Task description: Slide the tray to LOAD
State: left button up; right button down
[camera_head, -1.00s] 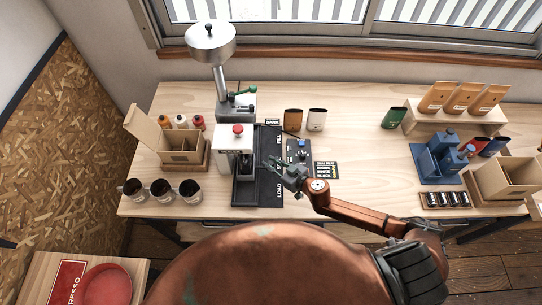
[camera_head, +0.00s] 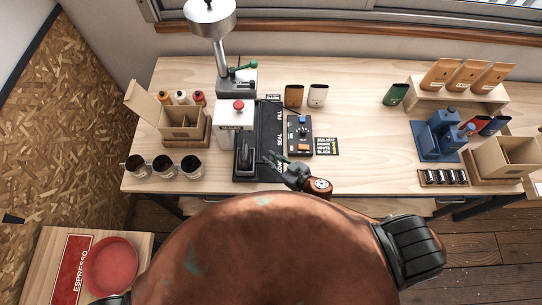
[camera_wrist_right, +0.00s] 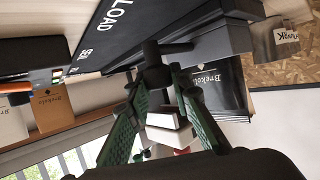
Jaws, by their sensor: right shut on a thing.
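The black track (camera_head: 270,118) with FILL, SEAL and LOAD lettering runs front to back on the bench; its lettering also shows in the wrist view (camera_wrist_right: 108,32). A dark upright piece (camera_head: 245,157), likely a pouch in the tray, stands at the front end beside the LOAD lettering. A black labelled pouch (camera_wrist_right: 232,82) shows behind the handle in the wrist view. My right gripper (camera_head: 268,158) is at the LOAD end. Its green-padded fingers are shut on a dark handle (camera_wrist_right: 155,68), apparently the tray's. The tray itself is mostly hidden. My left gripper is not in view.
A white sealer (camera_head: 236,117) with a red button stands over the track's left side. A control box (camera_head: 300,135) is close on the right. Cups (camera_head: 163,165) stand at front left; a blue rack (camera_head: 438,135) is far right.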

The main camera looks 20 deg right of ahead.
jog(key=shift+s+a+f, duration=0.1)
jog(key=shift+s+a, duration=0.05)
jog(key=shift+s, duration=0.05)
jog(key=c, duration=1.8)
grip_release()
jog(key=shift+s, duration=0.1)
jog(key=shift+o, duration=0.4)
jog(key=v, duration=1.2)
